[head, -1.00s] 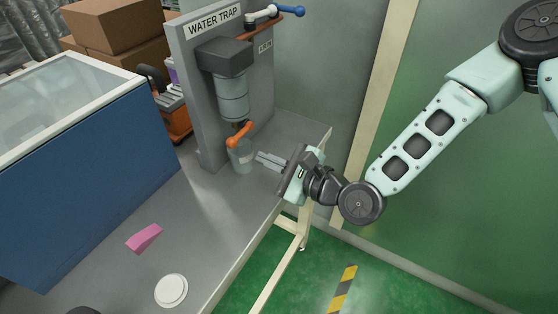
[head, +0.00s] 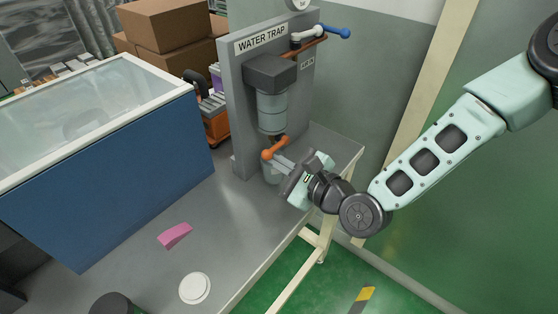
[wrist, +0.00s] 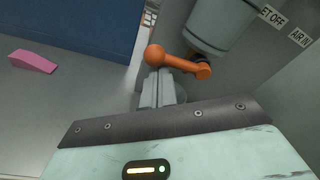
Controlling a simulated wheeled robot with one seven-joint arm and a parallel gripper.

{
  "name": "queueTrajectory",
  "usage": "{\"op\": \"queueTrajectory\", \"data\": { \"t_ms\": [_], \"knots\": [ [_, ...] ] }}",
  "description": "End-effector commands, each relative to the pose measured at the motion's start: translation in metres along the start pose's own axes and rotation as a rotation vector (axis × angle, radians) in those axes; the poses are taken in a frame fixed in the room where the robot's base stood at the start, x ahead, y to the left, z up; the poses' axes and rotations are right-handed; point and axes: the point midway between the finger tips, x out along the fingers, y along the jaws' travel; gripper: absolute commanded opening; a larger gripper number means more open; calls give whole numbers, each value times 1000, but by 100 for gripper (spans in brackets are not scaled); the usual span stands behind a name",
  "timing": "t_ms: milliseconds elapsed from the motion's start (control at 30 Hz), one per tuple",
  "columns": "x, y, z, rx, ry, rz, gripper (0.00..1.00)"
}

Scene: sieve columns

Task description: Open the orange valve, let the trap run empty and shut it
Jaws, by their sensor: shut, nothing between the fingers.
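The water trap (head: 272,112) is a grey cylinder with a dark head, mounted on a grey panel under a "WATER TRAP" sign. The orange valve (head: 275,147) sits at its bottom, with a lever ending in a round knob. In the wrist view the orange lever (wrist: 183,62) lies across the picture, its knob at the left. A clear cup (head: 269,174) stands below the valve, partly hidden by my gripper. My gripper (head: 281,161) is shut and empty, its fingertips close to the lever's knob. In the wrist view the fingers (wrist: 157,78) end just below the knob; I cannot tell whether they touch.
A blue-handled valve (head: 335,32) is at the panel's top. A blue-sided tank (head: 120,170) stands at the left. A pink wedge (head: 175,236) and a white round lid (head: 195,288) lie on the grey bench (head: 235,230). The bench front is mostly clear.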

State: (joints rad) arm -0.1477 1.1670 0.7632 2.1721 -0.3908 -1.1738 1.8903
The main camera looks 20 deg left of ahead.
Motion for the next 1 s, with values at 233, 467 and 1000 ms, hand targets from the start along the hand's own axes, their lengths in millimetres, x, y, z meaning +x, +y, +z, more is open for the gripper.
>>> {"op": "queueTrajectory", "data": {
  "t_ms": [233,467,1000],
  "knots": [
    [0,-1,2,44,1,6,0],
    [0,-1,4,76,-1,11,0],
    [-3,-9,17,377,-1,51,0]
  ]
}}
